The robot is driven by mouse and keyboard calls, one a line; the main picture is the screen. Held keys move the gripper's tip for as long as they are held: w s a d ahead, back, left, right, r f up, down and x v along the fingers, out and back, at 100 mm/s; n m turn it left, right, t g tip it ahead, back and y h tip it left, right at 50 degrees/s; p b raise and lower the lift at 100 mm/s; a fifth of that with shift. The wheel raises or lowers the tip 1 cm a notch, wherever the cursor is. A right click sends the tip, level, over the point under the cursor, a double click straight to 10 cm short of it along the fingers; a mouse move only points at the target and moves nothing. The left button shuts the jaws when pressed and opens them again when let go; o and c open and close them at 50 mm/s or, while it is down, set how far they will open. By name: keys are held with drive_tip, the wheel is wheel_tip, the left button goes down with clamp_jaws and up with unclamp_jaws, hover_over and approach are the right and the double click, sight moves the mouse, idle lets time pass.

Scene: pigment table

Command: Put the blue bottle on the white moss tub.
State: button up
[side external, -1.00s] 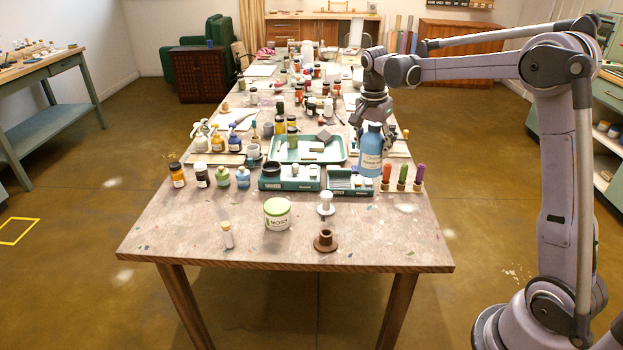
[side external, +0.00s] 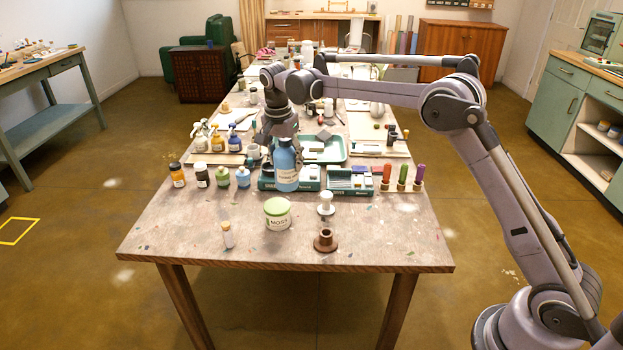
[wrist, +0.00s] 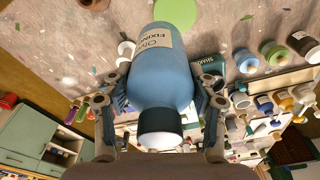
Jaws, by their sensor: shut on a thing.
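The blue bottle (side external: 286,170) has a cream label and a dark cap. My gripper (side external: 279,132) is shut on its upper part and holds it upright, behind the tub in the side external view. In the wrist view the bottle (wrist: 163,85) sits between the two fingers of my gripper (wrist: 160,100). The white moss tub (side external: 277,216) has a green lid and stands on the front part of the table. Its green lid (wrist: 176,12) also shows at the top of the wrist view, partly hidden by the bottle. The bottle and tub look apart.
A white knobbed piece (side external: 326,204) and a brown ringed stand (side external: 325,241) are right of the tub. A small corked vial (side external: 227,235) is to its left. Small jars (side external: 222,176) and green-fronted boxes (side external: 349,181) line the table behind. The front corners are clear.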

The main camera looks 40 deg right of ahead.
drive_tip(key=a, duration=0.1)
drive_tip(key=w+f, duration=0.1)
drive_tip(key=a, duration=0.1)
drive_tip(key=shift+w+a+f, duration=0.25)
drive_tip(key=shift+a+f, duration=0.1)
drive_tip(key=shift+f, duration=2.15)
drive_tip(key=shift+f, duration=0.15)
drive_tip(key=o, duration=1.5)
drive_tip(key=shift+c, duration=0.2)
